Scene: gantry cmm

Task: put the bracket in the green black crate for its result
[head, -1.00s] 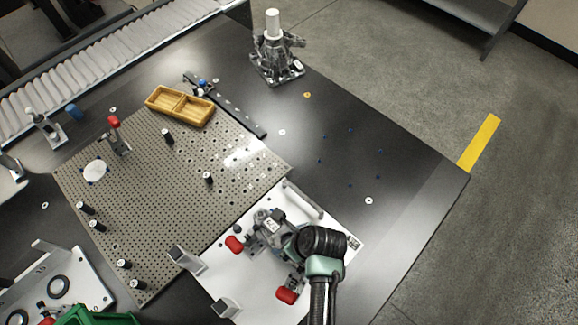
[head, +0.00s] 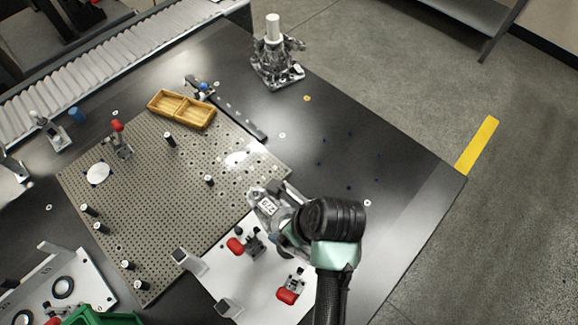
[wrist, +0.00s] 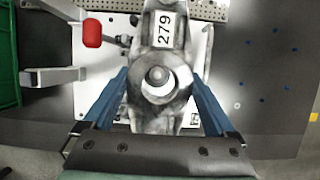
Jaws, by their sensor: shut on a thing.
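The bracket (head: 268,204), a grey metal part with a white label reading 279, is held above the white fixture plate (head: 238,275). In the wrist view the bracket (wrist: 165,58) sits between the two blue fingers of my gripper (wrist: 160,80), which is shut on it, with a round boss between the fingers. In the head view my wrist hides most of the gripper. A green crate (head: 100,318) is cut off at the bottom left of the head view; its green wall (wrist: 8,60) shows at the left edge of the wrist view. Its inside is hidden.
Red-tipped clamps (head: 236,245) and upright grey blocks (head: 186,260) stand on the fixture plate. The perforated plate (head: 140,205) carries several black pins. A yellow tray (head: 180,109) and another metal casting (head: 276,60) are farther back. The dark table at right is mostly clear.

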